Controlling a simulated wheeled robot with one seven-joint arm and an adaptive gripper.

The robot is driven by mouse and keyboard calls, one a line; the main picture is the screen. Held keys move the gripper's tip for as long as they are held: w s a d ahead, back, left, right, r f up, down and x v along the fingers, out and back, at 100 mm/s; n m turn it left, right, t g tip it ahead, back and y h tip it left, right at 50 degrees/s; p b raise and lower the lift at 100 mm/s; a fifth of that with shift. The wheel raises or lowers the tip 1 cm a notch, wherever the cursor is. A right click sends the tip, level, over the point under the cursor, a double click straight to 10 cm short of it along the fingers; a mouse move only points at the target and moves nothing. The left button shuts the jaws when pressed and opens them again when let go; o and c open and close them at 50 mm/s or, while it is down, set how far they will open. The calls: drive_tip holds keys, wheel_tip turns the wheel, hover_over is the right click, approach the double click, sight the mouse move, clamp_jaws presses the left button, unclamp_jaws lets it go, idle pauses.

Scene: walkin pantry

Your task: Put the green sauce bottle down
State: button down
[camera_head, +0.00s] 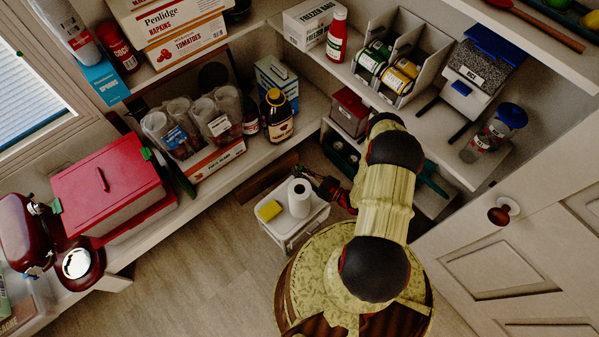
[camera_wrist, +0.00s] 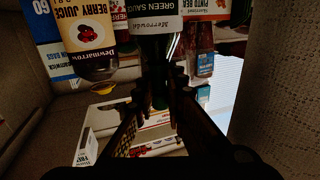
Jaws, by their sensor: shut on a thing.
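The green sauce bottle (camera_wrist: 157,22) shows at the top middle of the wrist view, with a dark label reading "Green Sauce" and a dark green glass part running down between my fingers. My gripper (camera_wrist: 160,98) is shut on that narrow glass part. In the head view my gripper (camera_head: 328,188) is low beside the white paper roll, partly hidden by my arm. I cannot make out the held bottle clearly there, nor tell whether it touches anything.
A white bin (camera_head: 290,233) carries a paper roll (camera_head: 299,198) and a yellow sponge (camera_head: 269,210). A dark bottle with a yellow cap (camera_head: 277,117) stands on the left shelf by clear jars (camera_head: 200,115). Bare shelf (camera_head: 312,107) shows right of that bottle.

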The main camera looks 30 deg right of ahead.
drive_tip(key=shift+f, duration=0.2)
drive_tip(key=c, duration=1.8)
unclamp_jaws()
drive_tip(key=shift+c, duration=0.2)
drive_tip(key=shift+r, duration=0.3)
drive_tip(key=p+v, duration=0.3)
drive_tip(key=v, duration=0.9)
drive_tip(key=shift+f, duration=0.15)
